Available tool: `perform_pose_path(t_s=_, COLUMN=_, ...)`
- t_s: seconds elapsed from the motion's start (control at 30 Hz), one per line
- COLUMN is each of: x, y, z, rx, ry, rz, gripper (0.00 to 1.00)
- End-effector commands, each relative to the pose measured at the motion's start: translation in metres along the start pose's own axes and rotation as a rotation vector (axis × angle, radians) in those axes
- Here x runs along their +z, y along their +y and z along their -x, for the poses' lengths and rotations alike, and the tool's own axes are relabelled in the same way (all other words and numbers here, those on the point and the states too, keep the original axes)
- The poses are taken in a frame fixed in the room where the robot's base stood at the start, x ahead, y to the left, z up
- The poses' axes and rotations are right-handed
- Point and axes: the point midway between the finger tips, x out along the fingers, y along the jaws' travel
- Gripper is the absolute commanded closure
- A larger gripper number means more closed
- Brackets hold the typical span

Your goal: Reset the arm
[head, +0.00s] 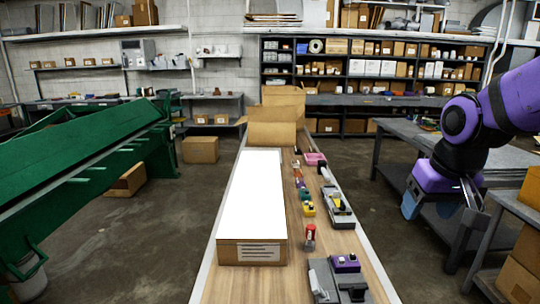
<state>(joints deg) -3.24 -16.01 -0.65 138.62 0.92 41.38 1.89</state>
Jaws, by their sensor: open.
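My purple and black arm comes in from the right edge. My gripper (441,200) hangs at its end, pointing down, to the right of the long wooden bench (375,277) and in front of a grey table. Its jaws are apart, and I see nothing held between them. The gripper is clear of the bench and the items on it.
A long carton (252,252) with a bright white top lies on the bench. Small tools and a red item (310,236) line its right side. A green machine (85,165) stands left, a grey table (400,130) right. Stacked boxes (522,262) sit lower right.

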Motion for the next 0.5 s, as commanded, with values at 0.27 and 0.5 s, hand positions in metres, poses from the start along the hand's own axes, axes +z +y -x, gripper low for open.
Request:
perform_pose_path(t_s=0.27, x=0.050, y=0.008, z=0.059, rx=0.008, ry=0.097, rz=0.002, gripper=0.36)
perform_pose_path(t_s=0.5, x=0.091, y=0.012, z=0.090, rx=0.019, ry=0.162, rz=0.002, gripper=0.36)
